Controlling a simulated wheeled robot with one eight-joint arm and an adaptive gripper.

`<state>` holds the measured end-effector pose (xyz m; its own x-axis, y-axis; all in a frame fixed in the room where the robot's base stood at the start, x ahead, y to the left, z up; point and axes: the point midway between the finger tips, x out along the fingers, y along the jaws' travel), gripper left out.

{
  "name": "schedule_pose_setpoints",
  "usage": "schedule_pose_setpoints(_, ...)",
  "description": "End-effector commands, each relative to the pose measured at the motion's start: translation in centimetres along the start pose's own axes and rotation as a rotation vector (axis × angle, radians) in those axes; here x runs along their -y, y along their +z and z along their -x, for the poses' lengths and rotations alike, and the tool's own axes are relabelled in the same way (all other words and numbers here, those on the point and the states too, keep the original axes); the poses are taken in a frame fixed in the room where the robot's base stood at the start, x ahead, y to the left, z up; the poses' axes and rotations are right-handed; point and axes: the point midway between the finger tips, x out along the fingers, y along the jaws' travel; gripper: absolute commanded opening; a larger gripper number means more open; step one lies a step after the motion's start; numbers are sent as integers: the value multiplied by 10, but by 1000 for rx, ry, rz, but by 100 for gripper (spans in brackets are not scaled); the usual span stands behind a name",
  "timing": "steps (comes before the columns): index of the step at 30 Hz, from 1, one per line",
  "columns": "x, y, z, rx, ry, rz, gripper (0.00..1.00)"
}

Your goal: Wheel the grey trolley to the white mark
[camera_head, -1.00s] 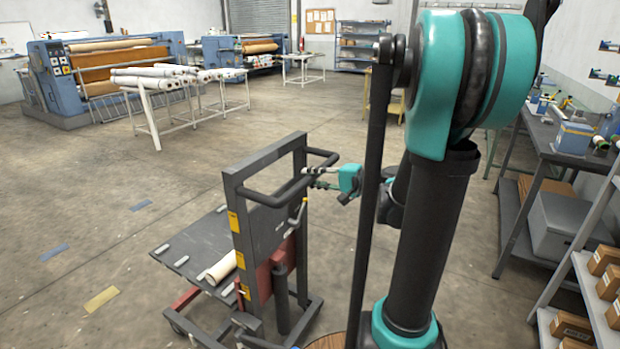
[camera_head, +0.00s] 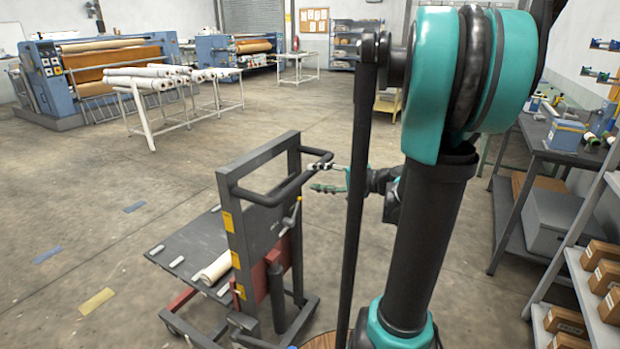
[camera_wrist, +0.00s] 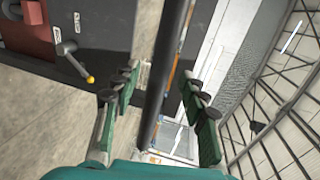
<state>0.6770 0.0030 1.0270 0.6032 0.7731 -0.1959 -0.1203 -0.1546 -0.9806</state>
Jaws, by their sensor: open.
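The grey trolley (camera_head: 228,208) stands in front of me, with a dark flat platform, a tall upright frame and a black push handle (camera_head: 268,198). A cream roll (camera_head: 217,267) lies on its platform. My gripper (camera_head: 318,178) is open at the right end of the handle. In the wrist view the handle bar (camera_wrist: 165,75) runs between the two spread fingers of my gripper (camera_wrist: 160,105), and they do not close on it. I cannot tell whether a finger touches it. No white floor mark can be made out; the floor shows blue and yellow patches.
Blue tape patches (camera_head: 47,255) and a yellow patch (camera_head: 96,301) lie on the floor at left. A table of white rolls (camera_head: 150,82) and blue calender machines (camera_head: 98,72) stand behind. A workbench (camera_head: 540,150) and shelves (camera_head: 575,270) line the right. The middle floor is clear.

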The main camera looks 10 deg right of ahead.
Motion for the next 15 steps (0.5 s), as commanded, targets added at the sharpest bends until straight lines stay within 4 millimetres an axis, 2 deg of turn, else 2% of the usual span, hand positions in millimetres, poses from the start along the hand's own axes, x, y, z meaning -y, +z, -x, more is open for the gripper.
schedule_pose_setpoints(1, 0, -1, 10, -6, 0, -2, 44)
schedule_pose_setpoints(9, 0, -1, 53, -6, 0, -1, 44)
schedule_pose_setpoints(15, -1, -1, 76, -4, 1, -1, 44)
